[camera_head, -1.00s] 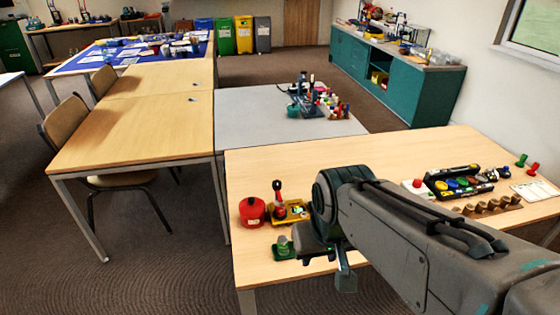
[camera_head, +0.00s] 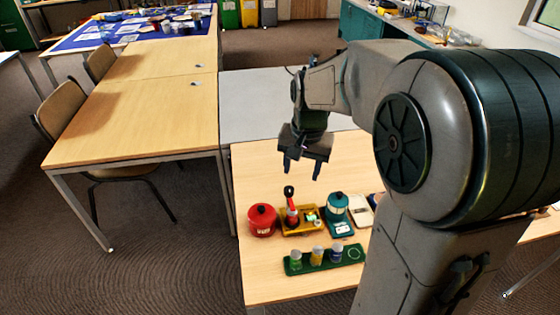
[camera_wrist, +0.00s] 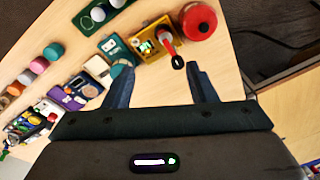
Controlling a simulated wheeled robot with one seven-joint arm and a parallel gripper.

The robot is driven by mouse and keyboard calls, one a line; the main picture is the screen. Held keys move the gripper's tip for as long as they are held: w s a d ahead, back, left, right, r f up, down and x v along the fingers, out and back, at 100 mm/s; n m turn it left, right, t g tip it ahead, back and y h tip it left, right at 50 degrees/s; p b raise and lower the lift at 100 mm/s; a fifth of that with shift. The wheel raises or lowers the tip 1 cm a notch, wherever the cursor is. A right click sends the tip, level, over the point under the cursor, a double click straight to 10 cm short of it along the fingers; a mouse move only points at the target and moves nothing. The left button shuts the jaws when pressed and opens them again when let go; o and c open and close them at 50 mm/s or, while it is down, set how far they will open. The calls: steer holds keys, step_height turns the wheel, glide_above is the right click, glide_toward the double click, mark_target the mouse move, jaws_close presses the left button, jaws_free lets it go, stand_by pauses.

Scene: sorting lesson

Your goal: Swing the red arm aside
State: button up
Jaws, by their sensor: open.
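The red arm (camera_head: 291,210) is an upright red lever with a black end, standing on a yellow base (camera_head: 302,232) near the left edge of the wooden table. In the wrist view the red arm (camera_wrist: 167,46) points towards my gripper, its black end (camera_wrist: 178,63) lying between the fingers' lines, nearer the right finger. My gripper (camera_head: 302,172) is open and empty, pointing down above the table, beyond and above the red arm. The wrist view also shows the open fingers (camera_wrist: 160,80) apart from the lever. The yellow base (camera_wrist: 145,57) shows there too.
A red pot (camera_head: 262,221) stands close left of the yellow base. A green rack (camera_head: 325,262) with small jars lies in front. My arm hides the table's right side. The table behind the base looks clear.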

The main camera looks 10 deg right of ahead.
mark_target(289, 189)
steer(key=w+f+m+g+p, duration=0.15)
steer(key=w+f+m, duration=0.3)
steer(key=w, duration=0.75)
steer(key=shift+n, duration=0.45)
step_height(289, 189, down, 14)
steer(key=shift+s+p, duration=0.15)
steer(key=shift+p, duration=0.7)
steer(key=c, duration=1)
steer(key=shift+o, duration=0.2)
